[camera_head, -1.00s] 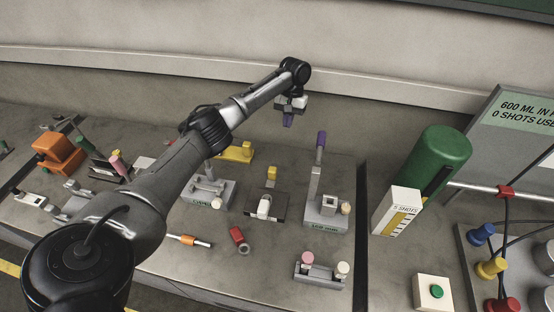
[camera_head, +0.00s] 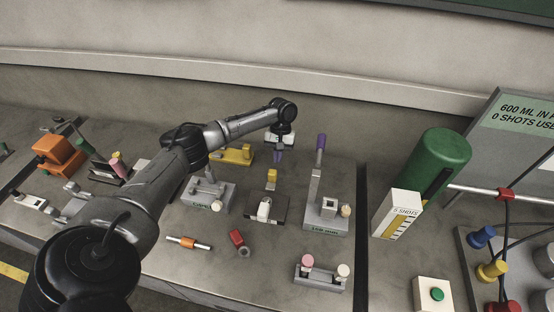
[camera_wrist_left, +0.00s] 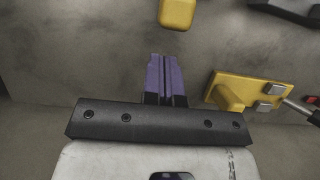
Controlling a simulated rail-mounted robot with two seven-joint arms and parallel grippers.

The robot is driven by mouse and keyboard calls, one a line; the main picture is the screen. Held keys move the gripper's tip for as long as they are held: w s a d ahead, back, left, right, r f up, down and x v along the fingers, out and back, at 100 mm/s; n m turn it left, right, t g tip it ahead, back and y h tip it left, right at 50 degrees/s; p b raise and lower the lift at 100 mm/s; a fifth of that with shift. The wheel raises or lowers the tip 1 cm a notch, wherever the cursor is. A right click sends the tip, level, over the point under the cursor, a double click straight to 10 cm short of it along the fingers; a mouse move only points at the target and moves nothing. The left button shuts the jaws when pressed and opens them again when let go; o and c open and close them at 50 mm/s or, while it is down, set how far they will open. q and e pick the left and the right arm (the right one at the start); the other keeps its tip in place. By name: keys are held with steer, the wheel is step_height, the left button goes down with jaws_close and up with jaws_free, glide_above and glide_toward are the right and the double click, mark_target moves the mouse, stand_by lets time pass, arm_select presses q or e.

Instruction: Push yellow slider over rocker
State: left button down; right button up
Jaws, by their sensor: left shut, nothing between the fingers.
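The yellow slider (camera_head: 272,175) is a small yellow block at the back edge of a dark fixture base (camera_head: 284,203). The white rocker (camera_head: 264,209) sits on that base, in front of the slider. My left gripper (camera_head: 278,157) has purple fingers, shut and empty, pointing down just behind the slider. In the left wrist view the fingers (camera_wrist_left: 165,75) are pressed together. A yellow block, apparently the slider (camera_wrist_left: 178,12), shows at the top edge, apart from the fingertips. My right gripper is not in view.
A yellow fixture (camera_head: 235,153) stands left of my gripper; it also shows in the wrist view (camera_wrist_left: 245,90). A grey fixture with a tall purple-tipped lever (camera_head: 320,150) stands to the right. A grey fixture (camera_head: 208,195) stands left of the rocker. A red cylinder (camera_head: 237,238) lies in front.

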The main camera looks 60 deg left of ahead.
mark_target(275, 172)
arm_select(q)
steer(key=shift+s+d, duration=0.65)
steer(key=shift+d, duration=0.05)
steer(key=p, duration=0.2)
steer(key=s+d+p, duration=0.1)
steer(key=p, duration=0.1)
steer(key=shift+s+d+r, duration=0.15)
steer(key=shift+d+r, duration=0.05)
steer(key=shift+r, duration=0.1)
steer(key=shift+s+d+f+p, duration=0.25)
steer(key=shift+s+d+p, duration=0.15)
steer(key=shift+p, duration=0.45)
steer(key=shift+f, duration=0.1)
